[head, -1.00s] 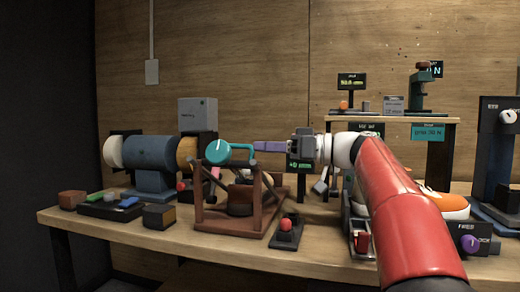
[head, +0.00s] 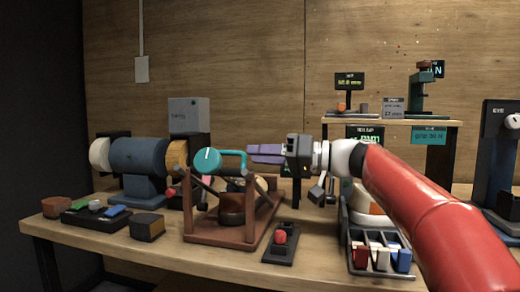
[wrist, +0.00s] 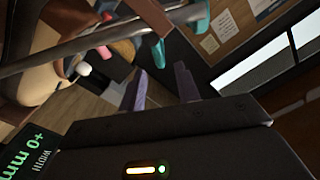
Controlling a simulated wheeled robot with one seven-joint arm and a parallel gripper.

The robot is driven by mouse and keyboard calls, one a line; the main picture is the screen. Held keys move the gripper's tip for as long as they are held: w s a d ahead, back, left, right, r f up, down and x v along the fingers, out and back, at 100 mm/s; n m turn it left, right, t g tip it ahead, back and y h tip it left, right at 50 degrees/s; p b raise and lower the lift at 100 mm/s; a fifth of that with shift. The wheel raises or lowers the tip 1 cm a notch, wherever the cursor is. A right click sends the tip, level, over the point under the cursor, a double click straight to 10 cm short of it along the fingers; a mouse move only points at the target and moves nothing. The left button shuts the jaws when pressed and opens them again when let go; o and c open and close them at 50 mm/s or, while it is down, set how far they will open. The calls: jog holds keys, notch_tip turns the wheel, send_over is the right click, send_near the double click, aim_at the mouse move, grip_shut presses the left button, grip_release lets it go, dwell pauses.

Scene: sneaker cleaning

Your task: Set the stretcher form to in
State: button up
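A brown wooden stretcher frame (head: 262,228) stands on the bench with a dark rounded form (head: 231,209) inside it. A teal disc (head: 207,160) with a white mark and a teal crank handle sits at its upper front; teal ends of it also show in the wrist view (wrist: 158,53). My gripper (head: 251,154) has purple fingers pointing left, with the tips close to the crank handle's right end. In the wrist view the fingers (wrist: 162,86) are apart with nothing between them. Whether they touch the handle, I cannot tell. A green width display (wrist: 28,152) reads +0 mm.
A blue motor drum (head: 138,157) stands on the left. A red button box (head: 281,243) sits in front of the frame. A caddy (head: 378,270) with red, white and blue items is below my red arm. A raised shelf (head: 440,124) holds instruments at the back right.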

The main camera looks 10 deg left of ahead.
aim_at(240, 154)
jog(key=a, duration=0.2)
jog(key=a+p, duration=0.1)
jog(key=a, duration=0.5)
jog(key=shift+w+p, duration=0.25)
jog(key=shift+p, duration=0.1)
jog(key=shift+c, duration=0.4)
grip_shut()
